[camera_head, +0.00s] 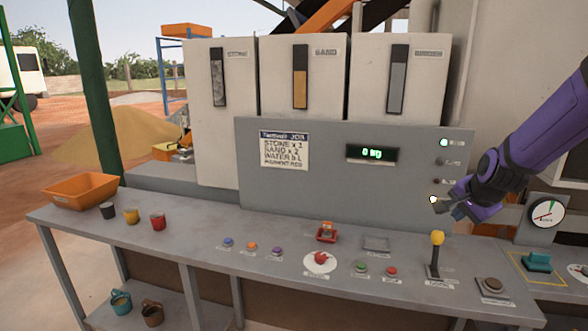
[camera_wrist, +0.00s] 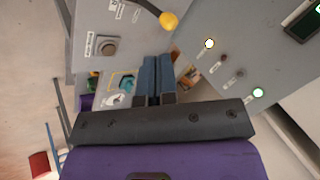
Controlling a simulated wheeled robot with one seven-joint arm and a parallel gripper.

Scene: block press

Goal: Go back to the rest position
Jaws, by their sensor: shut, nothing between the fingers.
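My purple arm reaches in from the right in the head view. My gripper (camera_head: 447,208) is in front of the lower right part of the grey control panel (camera_head: 415,200), above the bench. In the wrist view my gripper (camera_wrist: 158,60) shows two blue fingers side by side, shut and empty. A lit white lamp (camera_head: 433,199) on the panel is close to the fingertips in the head view. The yellow-knobbed lever (camera_head: 437,240) stands upright on the bench below my gripper. Its yellow knob also shows in the wrist view (camera_wrist: 168,20).
A grey bench (camera_head: 200,240) carries several buttons, a red knob (camera_head: 320,259) and a brown button (camera_head: 491,285). An orange tray (camera_head: 80,190) and three small cups stand at the left. A round gauge (camera_head: 546,214) is at right. Three hoppers rise behind the panel.

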